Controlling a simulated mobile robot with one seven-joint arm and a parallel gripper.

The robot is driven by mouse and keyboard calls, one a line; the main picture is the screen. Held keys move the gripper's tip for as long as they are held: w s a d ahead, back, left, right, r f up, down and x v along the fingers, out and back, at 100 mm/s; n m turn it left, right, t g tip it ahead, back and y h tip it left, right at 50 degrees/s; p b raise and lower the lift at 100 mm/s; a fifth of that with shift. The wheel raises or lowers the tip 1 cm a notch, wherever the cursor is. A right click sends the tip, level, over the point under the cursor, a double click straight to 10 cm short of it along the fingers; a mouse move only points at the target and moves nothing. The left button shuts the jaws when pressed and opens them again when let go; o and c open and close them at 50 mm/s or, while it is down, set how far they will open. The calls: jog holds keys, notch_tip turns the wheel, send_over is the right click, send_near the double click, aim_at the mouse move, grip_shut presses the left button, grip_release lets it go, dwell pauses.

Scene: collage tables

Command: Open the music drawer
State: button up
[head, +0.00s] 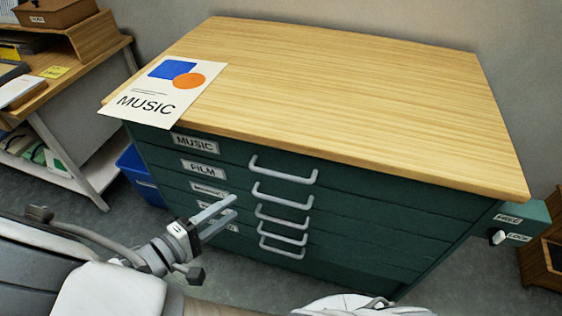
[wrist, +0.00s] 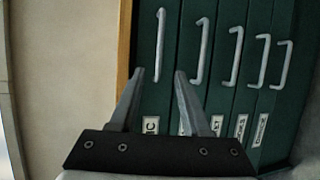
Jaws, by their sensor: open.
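The music drawer (head: 232,154) is the top drawer of a dark green cabinet, labelled MUSIC at its left, and looks shut. Its pale bar handle (head: 283,180) is right of the label. In the wrist view the handle (wrist: 160,45) is the leftmost, beside the wooden top's edge. My gripper (head: 234,205) is open and empty, in front of the cabinet's left part, below and left of that handle in the head view. In the wrist view the fingertips (wrist: 160,73) spread below the handle's middle, apart from it.
The wooden top (head: 340,80) holds a MUSIC poster (head: 166,90). More drawers, one labelled FILM (head: 203,170), lie below. A green box (head: 525,220) marked FREE and LOCK, with a white knob (head: 498,237) beside LOCK, is at right. A blue bin (head: 138,180) stands left.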

aim_at(277, 176)
jog(key=b+x, duration=0.2)
jog(key=x, duration=1.5)
jog(key=shift+w+b, duration=0.15)
jog(key=shift+b, duration=0.25)
jog(key=shift+c, duration=0.3)
grip_shut()
